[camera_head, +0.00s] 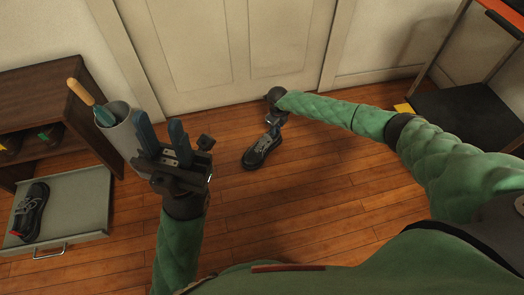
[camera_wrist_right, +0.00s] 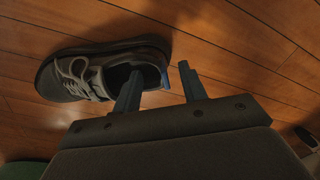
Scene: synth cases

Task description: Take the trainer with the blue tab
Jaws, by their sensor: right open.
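A dark trainer (camera_head: 262,150) with pale laces stands on the wooden floor in front of the door. In the right wrist view this trainer (camera_wrist_right: 75,75) shows a blue tab (camera_wrist_right: 165,76) at its heel. My right gripper (camera_wrist_right: 160,68) is open at the heel. One finger appears over or inside the shoe's opening and the other is behind the heel, with the blue tab between them; contact cannot be told. In the head view the right gripper (camera_head: 271,130) is just above the trainer. My left gripper (camera_head: 164,134) is raised, open and empty.
Another dark trainer (camera_head: 30,211) with a red tab lies in a grey pulled-out drawer (camera_head: 82,205). A brown shelf (camera_head: 40,85) holds footwear with a green tab (camera_head: 43,136). A grey bin (camera_head: 122,135) holds a wooden-handled tool (camera_head: 82,93). A black stand (camera_head: 465,115) is at right.

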